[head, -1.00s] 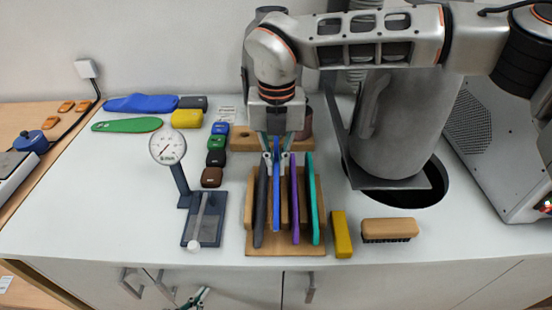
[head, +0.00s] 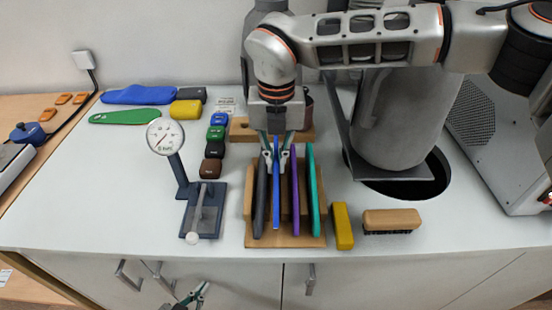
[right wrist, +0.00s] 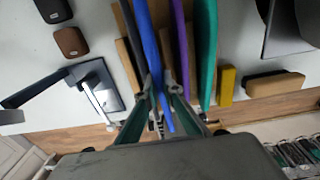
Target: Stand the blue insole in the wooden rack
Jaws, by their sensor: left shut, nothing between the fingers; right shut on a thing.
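The blue insole (head: 277,185) stands on edge in the wooden rack (head: 285,241), between a dark grey insole (head: 261,190) on its left and a purple insole (head: 294,195) on its right. A green insole (head: 313,190) stands at the rack's right. My right gripper (head: 277,162) is above the rack and shut on the blue insole's upper part; the right wrist view shows the fingers (right wrist: 162,90) at the blue insole (right wrist: 151,50). My left gripper (head: 197,292) is shut and empty, low in front of the counter's front edge.
A dial gauge (head: 165,137) on a stand is left of the rack. A yellow block (head: 342,226) and a wooden brush (head: 391,220) lie to its right. Another blue insole (head: 138,95) and a green one (head: 125,117) lie at the back left. A large grey cylinder stands behind right.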

